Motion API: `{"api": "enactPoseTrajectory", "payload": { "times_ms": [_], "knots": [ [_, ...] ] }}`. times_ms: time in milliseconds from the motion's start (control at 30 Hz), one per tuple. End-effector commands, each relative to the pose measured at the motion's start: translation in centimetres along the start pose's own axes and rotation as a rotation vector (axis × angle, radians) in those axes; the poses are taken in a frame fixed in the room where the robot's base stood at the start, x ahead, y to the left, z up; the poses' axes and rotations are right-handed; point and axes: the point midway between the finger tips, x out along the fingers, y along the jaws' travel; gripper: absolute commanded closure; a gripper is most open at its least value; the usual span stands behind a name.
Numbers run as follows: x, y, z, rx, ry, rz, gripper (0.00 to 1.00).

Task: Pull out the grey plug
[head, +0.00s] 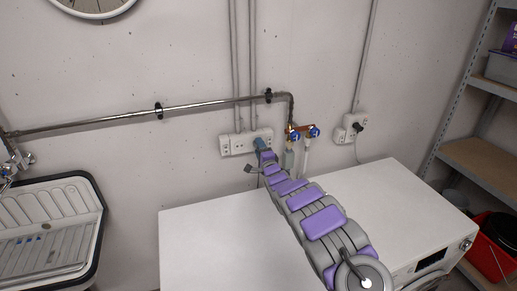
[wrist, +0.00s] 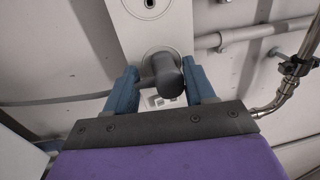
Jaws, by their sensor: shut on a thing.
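The grey plug (wrist: 168,78) shows in the wrist view between the two blue fingers of my gripper (wrist: 162,84), in front of a round socket in a white wall panel (wrist: 182,32). My gripper is shut on the plug, one finger on either side. Whether the plug's pins sit fully in the socket is hidden. In the head view my arm reaches across the white machines to the wall, with my gripper (head: 263,146) at the white socket strip (head: 232,144). The plug itself is hidden there.
White washing machines (head: 205,245) stand below my arm. Taps with blue handles (head: 314,132) and a metal pipe (head: 200,105) are close by. Another socket with a dark plug (head: 358,127) is to the right. A sink (head: 50,215) is at left, shelves (head: 485,165) at right.

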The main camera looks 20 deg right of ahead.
Motion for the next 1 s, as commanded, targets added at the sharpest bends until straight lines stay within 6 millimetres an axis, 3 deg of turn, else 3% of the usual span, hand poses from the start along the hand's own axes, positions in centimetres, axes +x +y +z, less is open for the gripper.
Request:
{"api": "enactPoseTrajectory", "payload": {
  "times_ms": [1000],
  "knots": [
    [-3.0, -0.1, 0.0, -0.001, 0.000, 0.000, 0.95]
  ]
}}
